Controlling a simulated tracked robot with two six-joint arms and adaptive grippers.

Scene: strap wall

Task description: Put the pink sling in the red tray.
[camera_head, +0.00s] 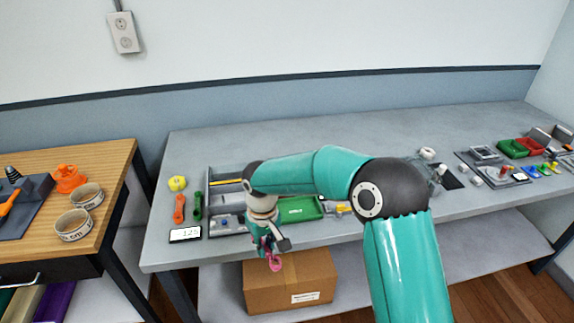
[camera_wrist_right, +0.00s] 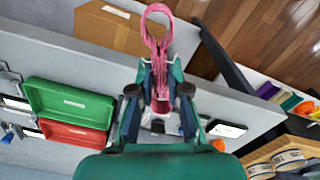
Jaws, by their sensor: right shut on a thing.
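My right gripper (camera_head: 268,246) is shut on the pink sling (camera_head: 274,263), in front of the grey bench's near edge. In the right wrist view my right gripper (camera_wrist_right: 160,95) grips the sling (camera_wrist_right: 157,35), whose loop sticks out past the fingertips. The red tray (camera_wrist_right: 72,136) lies on the bench beside a green tray (camera_wrist_right: 70,100) in that view, to the left of the gripper. In the head view the green tray (camera_head: 299,209) shows, while my right arm seems to hide the red tray. My left gripper is not in view.
A cardboard box (camera_head: 290,282) stands on the lower shelf below the gripper. A wooden table (camera_head: 85,190) with tape rolls is at left. A small red bin (camera_head: 529,147) and a green bin (camera_head: 512,148) stand far right. The bench's back is mostly clear.

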